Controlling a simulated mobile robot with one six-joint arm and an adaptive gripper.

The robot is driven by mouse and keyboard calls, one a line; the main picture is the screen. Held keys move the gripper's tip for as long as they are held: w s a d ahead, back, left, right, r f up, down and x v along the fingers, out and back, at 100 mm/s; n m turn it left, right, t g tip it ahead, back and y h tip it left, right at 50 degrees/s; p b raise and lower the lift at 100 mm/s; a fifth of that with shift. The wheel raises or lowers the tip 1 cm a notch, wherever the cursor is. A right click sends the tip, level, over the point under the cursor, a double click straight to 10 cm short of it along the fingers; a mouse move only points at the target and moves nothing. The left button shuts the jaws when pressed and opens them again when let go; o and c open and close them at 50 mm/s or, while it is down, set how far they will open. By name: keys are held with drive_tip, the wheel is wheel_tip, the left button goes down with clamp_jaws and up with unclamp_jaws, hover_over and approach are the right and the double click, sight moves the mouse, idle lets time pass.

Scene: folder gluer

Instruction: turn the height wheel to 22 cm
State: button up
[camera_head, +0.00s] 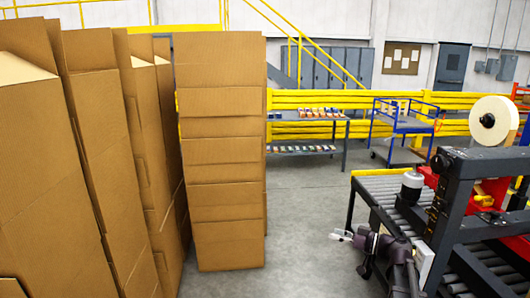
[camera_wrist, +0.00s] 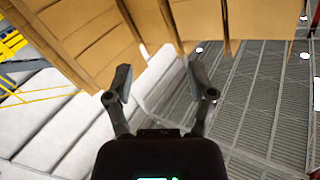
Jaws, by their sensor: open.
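The case-sealing machine (camera_head: 475,200) stands at the right in the head view, with a dark frame over a roller bed. A small dark round knob (camera_head: 440,162) sits at the top of its near post; I cannot tell if it is the height wheel. No height scale can be read. My gripper (camera_wrist: 160,80) is open and empty in the wrist view, with cardboard and the ceiling beyond it. In the head view my gripper (camera_head: 342,235) is small, left of the machine and apart from it, pointing left.
Tall cardboard stacks (camera_head: 222,150) fill the left and centre. A tape roll (camera_head: 494,120) tops the machine. A blue cart (camera_head: 403,125) and a shelf of small goods (camera_head: 306,130) stand behind, before yellow rails. Grey floor (camera_head: 305,225) is clear between the cardboard and the machine.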

drive_tip(key=s+a+f+m+g+h, duration=0.3)
drive_tip(key=s+a+f+g+h, duration=0.15)
drive_tip(key=s+f, duration=0.2)
drive_tip(key=s+a+f+m+g+h, duration=0.25)
drive_tip(key=s+a+f+h, duration=0.2)
drive_tip(key=f, duration=0.35)
drive_tip(key=s+d+f+m+g+h, duration=0.1)
drive_tip(key=s+d+f+m+h, duration=0.1)
drive_tip(key=s+h, duration=0.4)
drive_tip(key=shift+s+d+f+m+p, duration=0.3)
drive_tip(key=shift+d+m, duration=0.15)
drive_tip(key=shift+d, duration=0.25)
